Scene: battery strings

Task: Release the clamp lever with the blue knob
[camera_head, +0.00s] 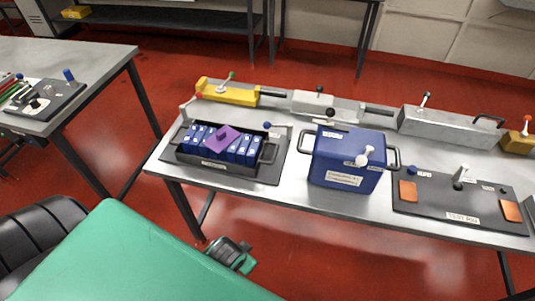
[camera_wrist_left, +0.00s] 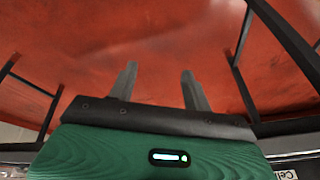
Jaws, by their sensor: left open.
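A small blue knob (camera_head: 267,125) stands at the right rear of the dark mat under the battery tray (camera_head: 215,165). A lever with a red knob (camera_head: 198,97) rises at the tray's left side. Another blue knob (camera_head: 412,170) stands on the test-bay plate at the right, and a third blue knob (camera_head: 68,74) is on the plate on the left table. My left gripper (camera_head: 232,252) is low in front of the workbench, over the floor and apart from all knobs. In the left wrist view its two fingers (camera_wrist_left: 160,85) are spread and empty. My right gripper is not visible.
The tray holds blue cells and a purple piece (camera_head: 221,141). A blue box (camera_head: 346,158) with side handles stands right of it. Yellow (camera_head: 228,94) and grey fixtures line the workbench's back. Red floor separates it from the left table (camera_head: 90,57).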

